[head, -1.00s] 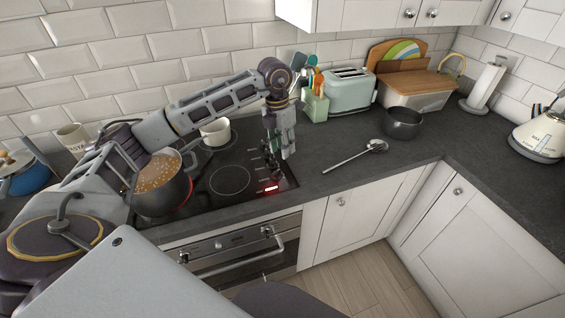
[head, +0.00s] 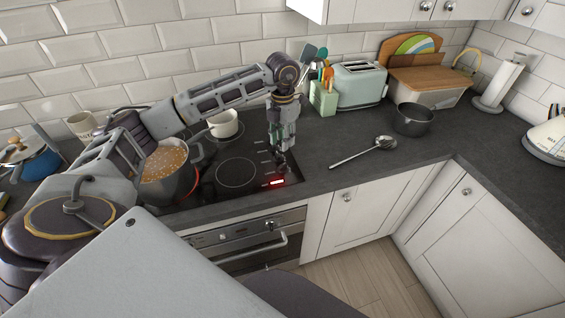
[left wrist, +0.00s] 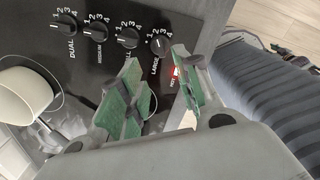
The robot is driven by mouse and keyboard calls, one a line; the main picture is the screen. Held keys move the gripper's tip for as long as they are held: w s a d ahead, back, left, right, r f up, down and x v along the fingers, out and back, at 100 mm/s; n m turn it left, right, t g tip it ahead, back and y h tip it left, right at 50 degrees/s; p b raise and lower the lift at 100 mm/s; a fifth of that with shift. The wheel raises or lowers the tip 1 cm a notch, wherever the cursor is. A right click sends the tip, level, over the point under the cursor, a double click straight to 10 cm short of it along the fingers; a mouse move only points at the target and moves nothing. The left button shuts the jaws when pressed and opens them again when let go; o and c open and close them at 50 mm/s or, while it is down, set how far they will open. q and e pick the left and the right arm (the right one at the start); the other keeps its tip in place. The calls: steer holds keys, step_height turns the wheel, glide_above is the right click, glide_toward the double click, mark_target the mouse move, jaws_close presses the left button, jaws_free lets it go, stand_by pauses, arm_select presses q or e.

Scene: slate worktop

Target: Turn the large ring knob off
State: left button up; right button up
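The large ring knob (left wrist: 160,43) is a black dial at the end of a row on the hob's control strip, beside the word LARGE. My left gripper (left wrist: 157,62) is open, with green-padded fingers pointing at this knob; the knob shows just beyond and between the fingertips, and I cannot tell whether they touch it. In the head view my left gripper (head: 281,160) hangs over the front right of the black hob (head: 215,190) and hides the knob. A red HOT light (head: 277,182) is lit beside it. My right gripper is out of view.
A pot of orange-brown food (head: 165,165) stands on a front left ring, with red glow at its base. A white pot (head: 224,124) is at the back.

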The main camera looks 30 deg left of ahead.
mark_target(283, 165)
arm_select(q)
step_height(283, 165, down, 11)
steer(key=shift+f+p, duration=0.2)
steer(key=shift+p, duration=0.6)
steer(key=shift+c, duration=0.3)
jaws_close()
